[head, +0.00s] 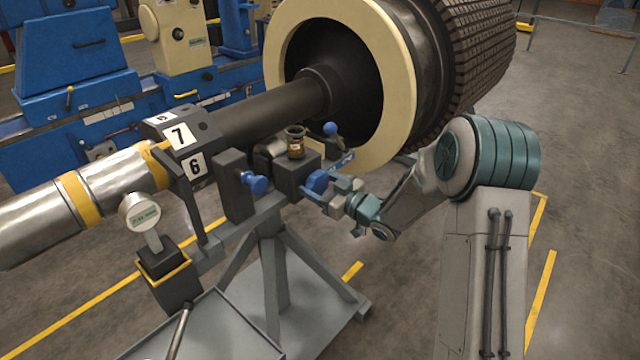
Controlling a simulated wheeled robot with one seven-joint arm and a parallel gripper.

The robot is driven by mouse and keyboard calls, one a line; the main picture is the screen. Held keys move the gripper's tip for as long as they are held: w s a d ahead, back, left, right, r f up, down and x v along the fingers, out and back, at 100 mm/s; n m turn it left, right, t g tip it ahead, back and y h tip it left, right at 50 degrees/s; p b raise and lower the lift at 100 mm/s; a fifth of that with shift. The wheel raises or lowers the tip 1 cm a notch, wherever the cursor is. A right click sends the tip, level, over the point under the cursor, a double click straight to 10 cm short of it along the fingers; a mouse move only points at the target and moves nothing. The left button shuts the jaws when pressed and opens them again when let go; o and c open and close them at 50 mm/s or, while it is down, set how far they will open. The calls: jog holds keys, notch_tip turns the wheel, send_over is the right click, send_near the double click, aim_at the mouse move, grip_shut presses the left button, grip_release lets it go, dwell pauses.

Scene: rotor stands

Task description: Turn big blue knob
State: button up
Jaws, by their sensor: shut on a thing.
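A big blue knob (317,181) sits on the right side of a dark block (290,178) on the rotor stand. My gripper (316,191) reaches in from the right and is shut on this knob, partly hiding it. A second blue knob (255,183) sticks out of a dark grey block to the left, apart from my gripper. A small blue ball-ended lever (330,129) stands behind and above my gripper. The knob's exact turn angle cannot be made out.
The grey stand (272,270) carries a shaft (265,112) leading to a large rotor (392,70). An amber cup (295,142) tops the dark block. A round gauge (139,212) and a tray (215,335) are at left front. Blue machines (75,50) stand behind.

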jog(key=m+p, duration=0.2)
jog(key=m, duration=0.2)
jog(key=shift+m, duration=0.4)
jog(key=shift+m+p, duration=0.75)
jog(key=shift+m, duration=0.65)
jog(key=shift+f, duration=0.1)
jog(key=o, duration=1)
jog(key=shift+s+d, duration=0.15)
jog(key=shift+d, duration=0.1)
jog(key=v, duration=1.3)
jog(key=shift+b, duration=0.4)
